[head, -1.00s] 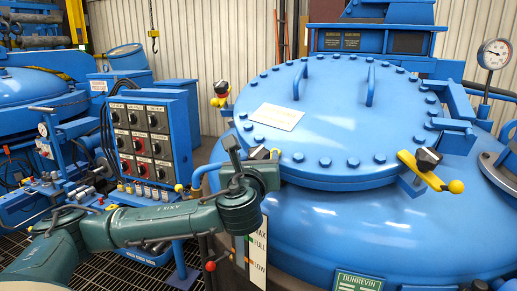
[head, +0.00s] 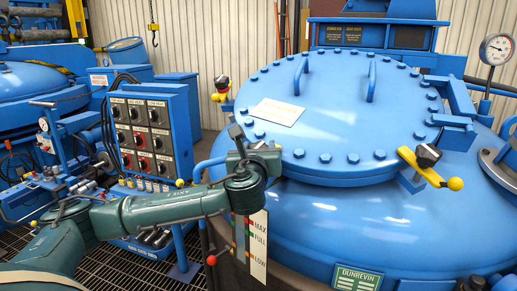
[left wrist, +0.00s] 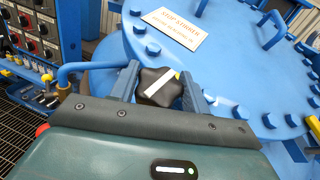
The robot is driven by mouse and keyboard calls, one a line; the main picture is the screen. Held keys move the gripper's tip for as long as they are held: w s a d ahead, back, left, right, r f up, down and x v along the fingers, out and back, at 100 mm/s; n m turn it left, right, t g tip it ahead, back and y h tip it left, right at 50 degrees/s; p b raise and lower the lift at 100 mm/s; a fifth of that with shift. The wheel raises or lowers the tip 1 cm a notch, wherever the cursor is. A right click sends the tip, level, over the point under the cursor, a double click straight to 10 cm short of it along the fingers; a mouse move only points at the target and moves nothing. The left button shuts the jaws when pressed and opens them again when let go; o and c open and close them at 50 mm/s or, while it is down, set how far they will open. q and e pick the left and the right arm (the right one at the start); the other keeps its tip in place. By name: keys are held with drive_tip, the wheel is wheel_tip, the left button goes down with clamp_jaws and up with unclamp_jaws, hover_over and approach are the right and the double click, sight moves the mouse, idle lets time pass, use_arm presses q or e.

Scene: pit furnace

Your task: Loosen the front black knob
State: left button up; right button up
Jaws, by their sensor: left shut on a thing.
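The front black knob (left wrist: 158,87) is a lobed black knob with a white bar across its top and a small yellow mark. In the left wrist view it sits between the two fingers of my left gripper (left wrist: 161,84), at the lid's near-left edge. My left gripper is shut on it. In the head view my left gripper (head: 246,143) is at the lid's near-left rim and mostly hides this knob. My right gripper is not in view.
The big blue lid (head: 340,115) has bolts around its rim. Another black knob (head: 428,155) sits on a yellow handle at right, and one (head: 222,83) stands at back left. A control panel (head: 150,130) is left of my gripper. A blue pipe (left wrist: 85,66) curves close by.

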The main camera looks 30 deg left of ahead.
use_arm(q)
drive_tip(key=c, duration=0.3)
drive_tip(key=shift+n+y, duration=0.3)
drive_tip(key=shift+y, duration=0.2)
drive_tip(key=n+g+y, duration=0.2)
drive_tip(key=n, duration=0.1)
drive_tip(key=shift+d+g+y, duration=0.1)
drive_tip(key=shift+g+y, duration=0.2)
drive_tip(key=shift+g, duration=0.1)
drive_tip(key=n+g+y, duration=0.1)
drive_tip(key=n+g, duration=0.1)
drive_tip(key=n+g+y, duration=0.1)
drive_tip(key=n+g, duration=0.1)
drive_tip(key=shift+f+n+y, duration=0.1)
drive_tip(key=shift+n+y, duration=0.2)
drive_tip(key=n+g, duration=0.4)
drive_tip(key=g, duration=0.1)
drive_tip(key=shift+f+n+g+y, duration=0.1)
drive_tip(key=shift+n+g+y, duration=0.3)
drive_tip(key=shift+n+g+h, duration=0.4)
drive_tip(key=shift+n+g, duration=1.4)
drive_tip(key=shift+g, duration=0.2)
drive_tip(key=shift+s, duration=0.1)
